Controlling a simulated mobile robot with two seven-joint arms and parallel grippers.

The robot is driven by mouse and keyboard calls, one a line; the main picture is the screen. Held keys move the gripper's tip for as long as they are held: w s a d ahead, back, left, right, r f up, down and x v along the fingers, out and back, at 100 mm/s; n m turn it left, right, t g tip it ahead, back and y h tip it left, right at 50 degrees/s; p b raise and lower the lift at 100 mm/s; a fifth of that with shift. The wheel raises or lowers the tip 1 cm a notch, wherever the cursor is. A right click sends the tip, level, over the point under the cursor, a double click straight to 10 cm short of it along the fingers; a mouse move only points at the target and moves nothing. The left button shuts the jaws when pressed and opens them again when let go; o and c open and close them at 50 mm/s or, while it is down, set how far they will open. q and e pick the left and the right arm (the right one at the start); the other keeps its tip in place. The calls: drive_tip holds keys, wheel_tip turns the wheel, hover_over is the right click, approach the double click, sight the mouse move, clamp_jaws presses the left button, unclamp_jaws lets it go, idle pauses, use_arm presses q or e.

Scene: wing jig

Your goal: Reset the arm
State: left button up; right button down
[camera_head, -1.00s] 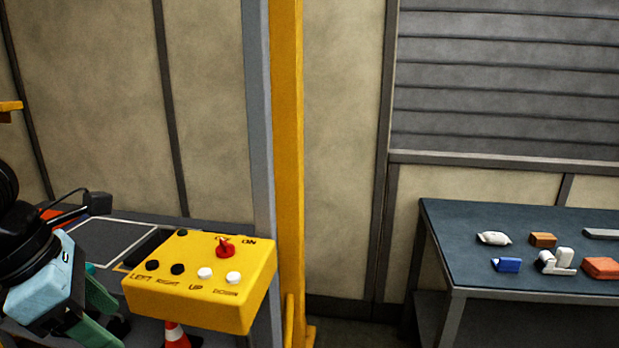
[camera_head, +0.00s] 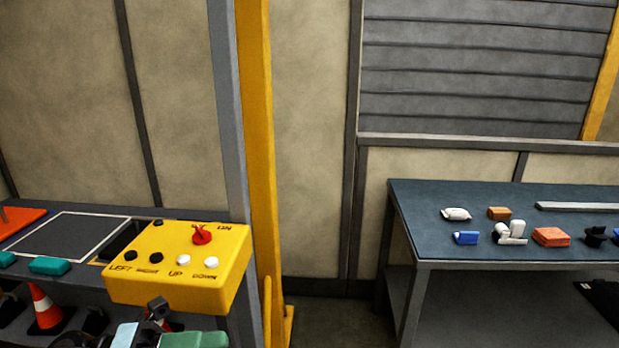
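My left arm shows at the bottom edge, below the yellow control box. Its gripper (camera_head: 195,339) shows only in part, with a light blue body and a green finger cut off by the frame, so I cannot tell whether it is open or shut. It appears empty in what shows. My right gripper is not in view. The yellow control box (camera_head: 165,290) carries a red switch (camera_head: 202,236) near the ON label, and black and white buttons labelled LEFT, RIGHT, UP and DOWN.
A grey bench (camera_head: 75,237) with an orange item (camera_head: 20,218) and teal blocks (camera_head: 48,265) stands at the left. Traffic cones (camera_head: 45,308) stand below it. A yellow post (camera_head: 258,150) rises behind the box. A blue-topped table (camera_head: 430,245) with several small items is at the right.

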use_arm(q)
drive_tip(key=w+a+f+n+t+y+p, duration=0.1)
drive_tip(key=a+f+n+t+y, duration=0.3)
drive_tip(key=f+n+t+y, duration=0.8)
drive_tip(key=w+a+f+n+t+y+p, duration=0.1)
drive_tip(key=a+f+n+t, duration=0.3)
drive_tip(key=f+n, duration=0.9)
drive_tip(key=s+f+n+g+y, duration=0.2)
drive_tip(key=s+f+n+g, duration=0.1)
drive_tip(key=s+f+n, duration=0.3)
drive_tip(key=s+a+f+n+g+y, duration=0.1)
drive_tip(key=s+f+n+g+y, duration=0.2)
drive_tip(key=s, duration=1.1)
wheel_tip(320, 180, down, 7)
drive_tip(key=n+g, duration=0.1)
drive_tip(key=n, duration=0.2)
drive_tip(key=shift+s+a, duration=0.25)
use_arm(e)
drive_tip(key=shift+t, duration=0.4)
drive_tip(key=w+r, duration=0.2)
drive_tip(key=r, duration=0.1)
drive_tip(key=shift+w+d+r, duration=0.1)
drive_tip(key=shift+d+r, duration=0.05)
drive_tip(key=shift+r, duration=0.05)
use_arm(q)
drive_tip(key=shift+r, duration=0.15)
